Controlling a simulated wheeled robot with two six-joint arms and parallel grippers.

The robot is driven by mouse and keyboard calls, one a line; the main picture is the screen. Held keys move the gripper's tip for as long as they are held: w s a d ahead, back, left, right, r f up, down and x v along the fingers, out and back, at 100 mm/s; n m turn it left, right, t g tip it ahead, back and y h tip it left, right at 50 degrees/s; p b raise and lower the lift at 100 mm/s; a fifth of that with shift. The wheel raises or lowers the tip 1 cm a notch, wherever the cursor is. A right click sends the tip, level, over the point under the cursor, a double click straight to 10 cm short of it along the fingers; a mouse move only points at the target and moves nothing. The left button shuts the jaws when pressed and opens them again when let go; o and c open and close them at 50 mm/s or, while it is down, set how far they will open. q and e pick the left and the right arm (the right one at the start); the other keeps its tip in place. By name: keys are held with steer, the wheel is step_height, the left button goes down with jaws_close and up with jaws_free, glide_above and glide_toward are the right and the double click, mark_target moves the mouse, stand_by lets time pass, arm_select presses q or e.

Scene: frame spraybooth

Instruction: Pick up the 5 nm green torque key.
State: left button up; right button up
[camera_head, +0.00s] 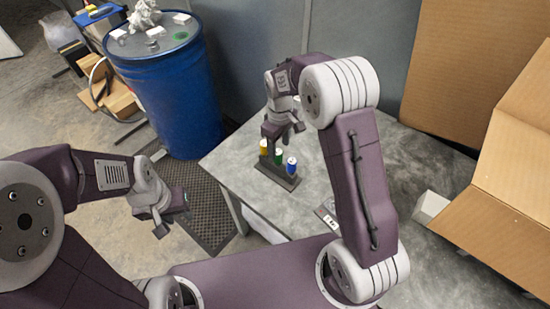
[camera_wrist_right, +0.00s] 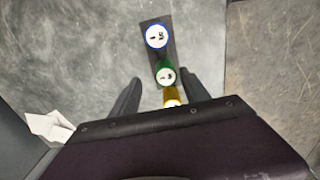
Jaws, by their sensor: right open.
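The green torque key (camera_head: 278,157) stands upright in a dark holder (camera_head: 287,182) on the grey table, between a yellow key (camera_head: 263,147) and a blue key (camera_head: 291,166). In the right wrist view the green key (camera_wrist_right: 165,75) shows its white numbered top between the blue key (camera_wrist_right: 157,37) and the partly hidden yellow key (camera_wrist_right: 171,101). My right gripper (camera_head: 285,130) is above the holder. Its open fingers (camera_wrist_right: 158,92) stand either side of the row, near the green and yellow keys, holding nothing. My left gripper (camera_head: 172,217) hangs off the table at the left; its jaw opening is unclear.
A blue barrel (camera_head: 172,95) stands left of the table. A large open cardboard box (camera_head: 505,190) is on the right, with a small white box (camera_head: 429,207) beside it. A small labelled item (camera_head: 328,217) lies near my right arm. Table surface (camera_head: 312,165) right of the holder is clear.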

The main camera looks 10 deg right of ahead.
mark_target(278, 163)
steer(key=f, duration=0.2)
steer(key=a+f, duration=0.1)
steer(key=shift+s+p, duration=0.3)
steer(key=shift+s, duration=0.05)
steer(key=shift+a, duration=0.15)
steer(key=shift+f, duration=0.35)
steer(key=f, duration=0.2)
steer(key=d+f+p, duration=0.1)
steer(key=f, duration=0.1)
steer(key=shift+f, duration=0.15)
steer(key=shift+a+f, duration=0.1)
steer(key=shift+f, duration=0.1)
arm_select(q)
steer(key=shift+s+a+r, duration=0.15)
steer(key=shift+a+r, duration=0.1)
steer(key=shift+r, duration=0.3)
steer(key=shift+s+a+r, duration=0.1)
steer(key=shift+a+r, duration=0.15)
steer(key=shift+r, duration=0.25)
arm_select(e)
steer(key=shift+a, duration=0.15)
arm_select(q)
steer(key=shift+d, duration=0.1)
arm_select(e)
jaws_close()
